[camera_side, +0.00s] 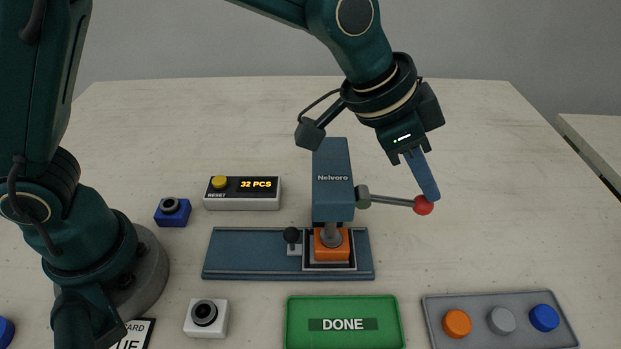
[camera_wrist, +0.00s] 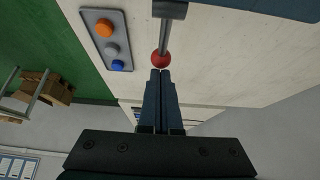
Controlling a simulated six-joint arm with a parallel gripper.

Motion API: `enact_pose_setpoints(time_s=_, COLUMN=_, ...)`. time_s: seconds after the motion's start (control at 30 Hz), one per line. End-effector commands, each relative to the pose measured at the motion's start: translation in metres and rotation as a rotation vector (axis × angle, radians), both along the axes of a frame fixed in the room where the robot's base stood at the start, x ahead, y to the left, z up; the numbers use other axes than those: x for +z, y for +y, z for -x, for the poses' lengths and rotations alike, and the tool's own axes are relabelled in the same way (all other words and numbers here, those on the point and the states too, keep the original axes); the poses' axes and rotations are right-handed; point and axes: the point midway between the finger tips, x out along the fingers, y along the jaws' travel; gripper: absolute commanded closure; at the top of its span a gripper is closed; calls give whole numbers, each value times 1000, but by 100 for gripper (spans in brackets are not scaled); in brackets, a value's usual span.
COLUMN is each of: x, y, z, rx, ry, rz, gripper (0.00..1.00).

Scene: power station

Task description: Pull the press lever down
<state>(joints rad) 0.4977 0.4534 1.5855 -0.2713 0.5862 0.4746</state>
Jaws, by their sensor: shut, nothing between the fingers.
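The press (camera_side: 332,185) is a blue-grey column marked Nelvero on a flat base (camera_side: 250,255). Its lever (camera_side: 390,201) sticks out to the right, nearly level and tilted slightly down, ending in a red ball (camera_side: 424,205). My gripper (camera_side: 432,198) is shut and empty, pointing down, with its fingertips at the ball's top; I cannot tell if they touch. In the wrist view the red ball (camera_wrist: 161,59) is just beyond the shut fingertips (camera_wrist: 160,73), with the lever rod (camera_wrist: 166,35) behind it. An orange block (camera_side: 331,246) sits under the press ram.
A counter box (camera_side: 243,193) reading 32 PCS, a blue part (camera_side: 172,211) and a white part (camera_side: 206,317) stand left. A green DONE tray (camera_side: 300,310) and a grey tray (camera_side: 470,338) with orange, grey and blue pieces lie in front. The table right of the lever is clear.

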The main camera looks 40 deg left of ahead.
Motion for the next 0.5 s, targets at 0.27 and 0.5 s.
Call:
enact_pose_setpoints(time_s=0.27, x=12, y=0, z=0, rx=-1, ry=3, rz=-1, gripper=100)
enact_pose_setpoints(time_s=0.5, x=27, y=0, z=0, rx=0, ry=1, rz=-1, gripper=100)
